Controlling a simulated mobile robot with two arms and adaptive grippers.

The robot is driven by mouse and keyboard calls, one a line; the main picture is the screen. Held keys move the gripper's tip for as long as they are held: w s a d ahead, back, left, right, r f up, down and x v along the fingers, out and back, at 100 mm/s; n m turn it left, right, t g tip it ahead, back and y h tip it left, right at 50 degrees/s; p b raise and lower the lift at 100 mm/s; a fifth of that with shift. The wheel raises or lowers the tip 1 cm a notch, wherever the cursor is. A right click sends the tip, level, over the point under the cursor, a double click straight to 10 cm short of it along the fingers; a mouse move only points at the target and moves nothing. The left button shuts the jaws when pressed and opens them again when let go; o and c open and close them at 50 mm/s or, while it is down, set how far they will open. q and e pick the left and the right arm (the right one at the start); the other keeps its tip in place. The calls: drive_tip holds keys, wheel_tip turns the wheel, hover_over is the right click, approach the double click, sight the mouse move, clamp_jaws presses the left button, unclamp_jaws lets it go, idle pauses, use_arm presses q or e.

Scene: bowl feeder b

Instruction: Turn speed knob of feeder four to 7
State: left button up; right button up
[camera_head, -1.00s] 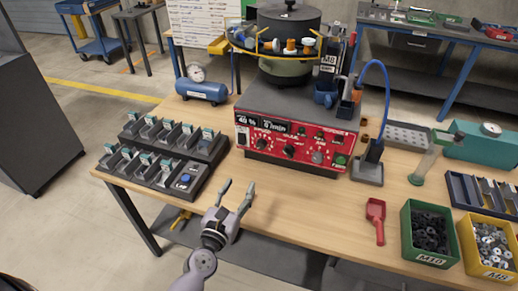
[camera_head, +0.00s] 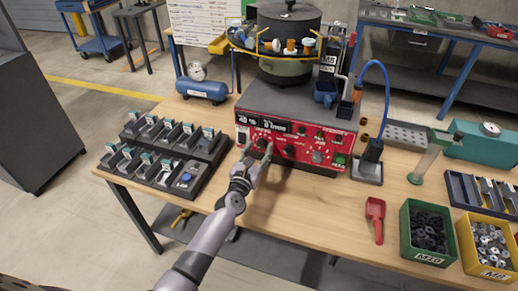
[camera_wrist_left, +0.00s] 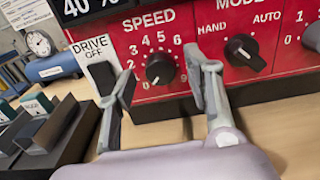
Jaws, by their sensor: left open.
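The control unit has a red front panel (camera_head: 297,141) below the dark bowl feeder (camera_head: 288,30). In the left wrist view the black SPEED knob (camera_wrist_left: 160,69) sits in a ring of white numbers. Its pointer setting is hard to read; a small light mark shows at its lower left. My left gripper (camera_head: 257,148) is at the panel's left part, in front of this knob. In the left wrist view its two open fingers (camera_wrist_left: 160,72) stand left and right of the knob, with visible gaps on both sides. My right gripper is not in view.
A DRIVE switch (camera_wrist_left: 101,70) is left of the knob, and a HAND/AUTO MODE knob (camera_wrist_left: 244,53) is right of it. A dark compartment tray (camera_head: 170,150) stands left of the unit. A red scoop (camera_head: 376,215) and green bin (camera_head: 427,232) are at right.

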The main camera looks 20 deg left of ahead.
use_arm(q)
drive_tip(key=shift+w, duration=0.4)
clamp_jaws()
idle(0.4)
